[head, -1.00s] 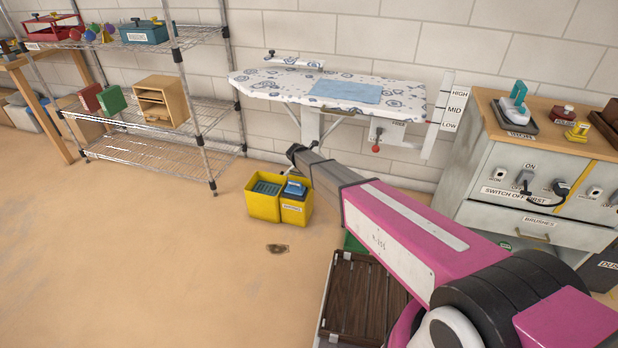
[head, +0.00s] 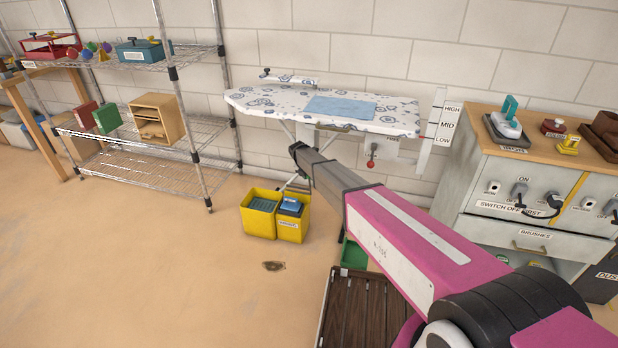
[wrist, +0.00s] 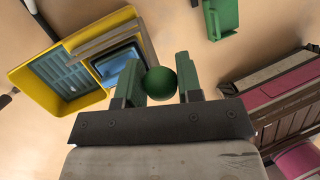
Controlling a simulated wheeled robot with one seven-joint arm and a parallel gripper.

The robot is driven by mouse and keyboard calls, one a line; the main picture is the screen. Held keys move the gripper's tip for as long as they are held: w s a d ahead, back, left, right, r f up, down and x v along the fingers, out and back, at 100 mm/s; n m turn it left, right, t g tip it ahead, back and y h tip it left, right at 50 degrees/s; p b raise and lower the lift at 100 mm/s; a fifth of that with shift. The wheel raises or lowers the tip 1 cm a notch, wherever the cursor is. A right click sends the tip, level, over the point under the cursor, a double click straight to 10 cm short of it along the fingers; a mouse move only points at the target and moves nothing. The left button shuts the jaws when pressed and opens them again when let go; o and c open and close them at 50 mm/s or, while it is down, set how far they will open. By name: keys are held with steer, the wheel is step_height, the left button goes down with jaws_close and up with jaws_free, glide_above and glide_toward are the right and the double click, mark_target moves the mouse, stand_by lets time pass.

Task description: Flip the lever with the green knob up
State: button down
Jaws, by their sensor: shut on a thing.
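The green knob (wrist: 160,81) is a round ball in the wrist view, between the two green-padded fingers of my gripper (wrist: 160,90). My gripper is shut on it, with one finger on each side. The lever's shaft and mount are hidden behind the knob and gripper, so its angle cannot be told. In the head view, my arm hides the gripper and green knob. Another lever, with a red knob (head: 370,164), hangs under the ironing board (head: 390,116).
Yellow bins (head: 259,222) stand on the floor left of my arm; they also show in the wrist view (wrist: 22,77). A dark slatted crate (head: 350,315) lies below my arm. A grey cabinet (head: 480,228) stands right, wire shelves (head: 150,155) left.

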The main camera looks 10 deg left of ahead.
steer(key=shift+w, duration=0.15)
steer(key=c, duration=0.8)
jaws_free()
steer(key=v, duration=1)
steer(key=shift+r, duration=0.35)
steer(key=shift+s, duration=0.25)
